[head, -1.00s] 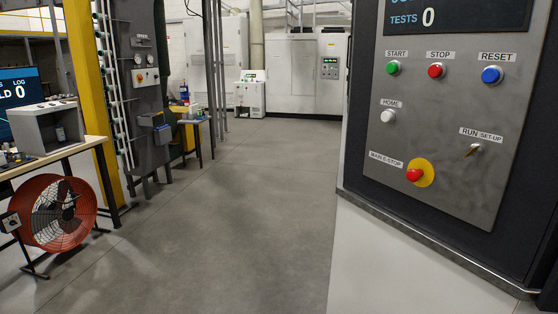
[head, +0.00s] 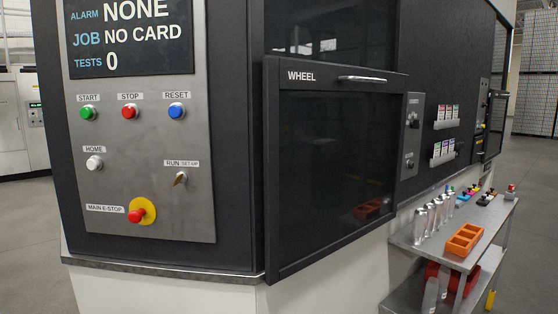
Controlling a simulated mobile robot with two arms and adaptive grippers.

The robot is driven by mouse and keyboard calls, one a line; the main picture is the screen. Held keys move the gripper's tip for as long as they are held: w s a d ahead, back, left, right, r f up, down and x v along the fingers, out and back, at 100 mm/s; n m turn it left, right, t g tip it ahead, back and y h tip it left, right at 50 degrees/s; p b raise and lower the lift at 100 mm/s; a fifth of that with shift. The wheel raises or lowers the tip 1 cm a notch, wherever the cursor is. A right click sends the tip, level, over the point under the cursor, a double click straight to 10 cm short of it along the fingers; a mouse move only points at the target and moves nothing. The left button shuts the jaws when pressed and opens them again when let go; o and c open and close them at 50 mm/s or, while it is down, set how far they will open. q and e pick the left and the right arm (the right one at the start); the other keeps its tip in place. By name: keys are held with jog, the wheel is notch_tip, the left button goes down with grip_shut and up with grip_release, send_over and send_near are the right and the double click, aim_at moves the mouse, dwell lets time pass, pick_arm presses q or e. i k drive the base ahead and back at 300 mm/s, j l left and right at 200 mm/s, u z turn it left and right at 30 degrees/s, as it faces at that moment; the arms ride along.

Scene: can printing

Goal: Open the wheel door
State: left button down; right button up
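The wheel door (head: 330,160) is a dark, see-through panel in a black frame on the machine's side face, right of the control panel. It bears the label WHEEL at its upper left. A silver bar handle (head: 362,79) sits on its top edge, towards the right. The door looks closed, though its frame stands a little proud of the machine; I cannot tell whether it is latched. An orange object shows dimly at its lower right, perhaps a reflection. Neither of my grippers is in view.
The control panel (head: 140,150) has coloured buttons and a red main E-stop (head: 136,216). A grey cart (head: 470,250) with cans and an orange tray (head: 464,240) stands by the machine, right of the door. Clear floor (head: 28,240) shows at the left.

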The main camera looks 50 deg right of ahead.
aim_at(334, 135)
jog(key=z, duration=2.1)
